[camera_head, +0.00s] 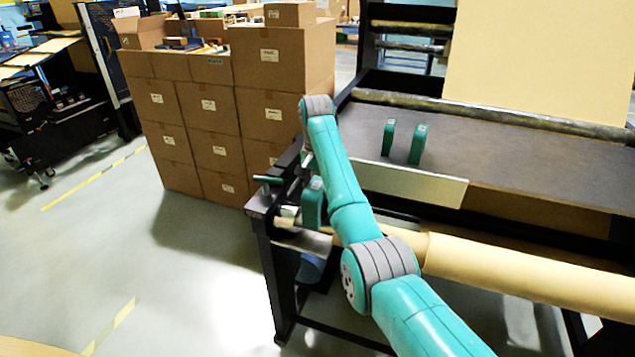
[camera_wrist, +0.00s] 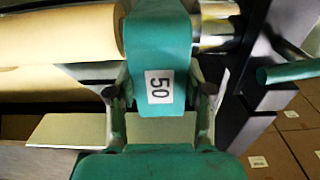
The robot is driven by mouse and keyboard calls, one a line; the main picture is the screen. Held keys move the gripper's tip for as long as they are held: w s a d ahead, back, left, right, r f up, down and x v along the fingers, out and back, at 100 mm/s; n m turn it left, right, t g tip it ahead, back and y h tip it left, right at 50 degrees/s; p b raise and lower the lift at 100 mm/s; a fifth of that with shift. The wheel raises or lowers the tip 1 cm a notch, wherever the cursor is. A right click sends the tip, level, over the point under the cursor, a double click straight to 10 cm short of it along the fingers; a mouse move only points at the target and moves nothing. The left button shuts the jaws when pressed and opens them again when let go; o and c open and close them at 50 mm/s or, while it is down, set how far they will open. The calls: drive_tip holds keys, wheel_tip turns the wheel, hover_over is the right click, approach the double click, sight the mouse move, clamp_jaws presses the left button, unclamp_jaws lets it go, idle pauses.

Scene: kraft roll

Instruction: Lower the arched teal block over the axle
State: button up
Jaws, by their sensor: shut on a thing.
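The arched teal block (camera_wrist: 159,45) is between my gripper's (camera_wrist: 160,108) two fingers in the wrist view, with a white label reading "50". In the head view the block (camera_head: 313,205) is upright at the left end of the machine, partly behind my arm. The silver axle (camera_wrist: 214,22) shows to the right of the block in the wrist view, and the kraft roll (camera_wrist: 60,32) is to its left. The block crosses the line of the axle. Its arch is hidden, so I cannot tell whether it is seated or still above.
Two similar teal blocks (camera_head: 389,138) (camera_head: 417,145) stand on the grey machine table (camera_head: 520,152). A pale metal plate (camera_head: 405,183) runs along its front. A teal handle (camera_wrist: 290,71) sticks out near the frame. Stacked cartons (camera_head: 215,130) stand behind left; the left floor is open.

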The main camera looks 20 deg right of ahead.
drive_tip(key=shift+f, duration=4.25)
drive_tip(key=o, duration=1.4)
drive_tip(key=shift+o, duration=0.2)
drive_tip(key=shift+f, duration=0.1)
drive_tip(key=shift+r, duration=3.8)
